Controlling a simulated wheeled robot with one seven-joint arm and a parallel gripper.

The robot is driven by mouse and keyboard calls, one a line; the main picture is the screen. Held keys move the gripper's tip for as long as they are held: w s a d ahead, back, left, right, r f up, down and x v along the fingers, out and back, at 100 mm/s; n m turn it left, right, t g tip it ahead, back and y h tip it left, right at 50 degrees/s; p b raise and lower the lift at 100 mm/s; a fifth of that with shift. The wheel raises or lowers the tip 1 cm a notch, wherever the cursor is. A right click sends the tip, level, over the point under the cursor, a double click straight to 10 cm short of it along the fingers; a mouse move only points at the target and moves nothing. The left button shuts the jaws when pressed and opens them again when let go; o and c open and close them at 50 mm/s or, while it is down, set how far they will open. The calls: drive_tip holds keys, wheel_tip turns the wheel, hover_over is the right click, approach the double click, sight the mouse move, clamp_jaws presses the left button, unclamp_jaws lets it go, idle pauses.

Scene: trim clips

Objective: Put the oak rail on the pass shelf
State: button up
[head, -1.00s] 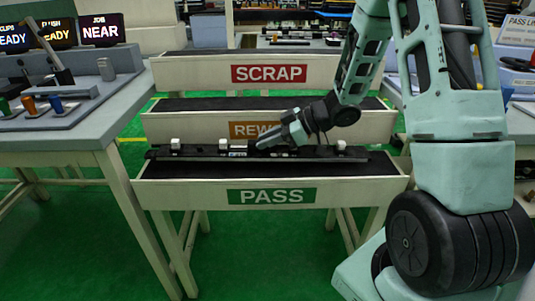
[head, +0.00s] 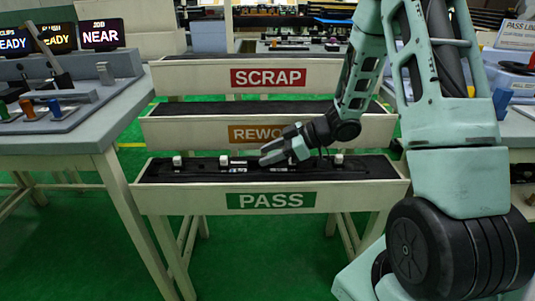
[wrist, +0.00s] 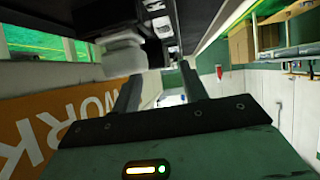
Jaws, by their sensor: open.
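The rail (head: 205,172) looks dark, not oak-coloured, and carries several pale clips and blocks. It lies lengthwise in the black-lined tray of the PASS shelf (head: 345,197), low behind the front board. My gripper (head: 272,157) reaches in from the right at the rail's middle and is open. In the wrist view its two fingers (wrist: 160,92) stand apart, with a pale block (wrist: 123,52) beside the left one and a dark long body above. Whether a finger still touches the rail cannot be told.
The REWORK shelf (head: 365,130) and the SCRAP shelf (head: 190,76) stand behind the PASS shelf. A grey workbench (head: 60,140) with fixtures and lit signs is close on the left. Another bench with a blue bin (head: 520,65) is on the right.

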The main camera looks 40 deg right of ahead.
drive_tip(key=p+v, duration=0.2)
drive_tip(key=v, duration=0.9)
drive_tip(key=shift+r, duration=0.1)
drive_tip(key=w+a+h, duration=0.2)
drive_tip(key=w+a, duration=0.2)
drive_tip(key=w, duration=0.1)
wheel_tip(320, 180, up, 3)
drive_tip(key=m+t+h, duration=0.1)
drive_tip(key=h, duration=0.2)
hover_over(256, 158)
drive_tip(key=shift+f, duration=0.2)
drive_tip(key=s+a+m+g+h, duration=0.2)
drive_tip(key=s+a+g+h, duration=0.15)
drive_tip(key=s+a, duration=1.05)
drive_tip(key=s+a+g, duration=0.2)
drive_tip(key=s+a, duration=0.1)
drive_tip(key=s, duration=0.4)
drive_tip(key=s+a+r+g, duration=0.1)
drive_tip(key=s+a+g, duration=0.2)
drive_tip(key=s, duration=0.5)
drive_tip(key=shift+a, duration=0.1)
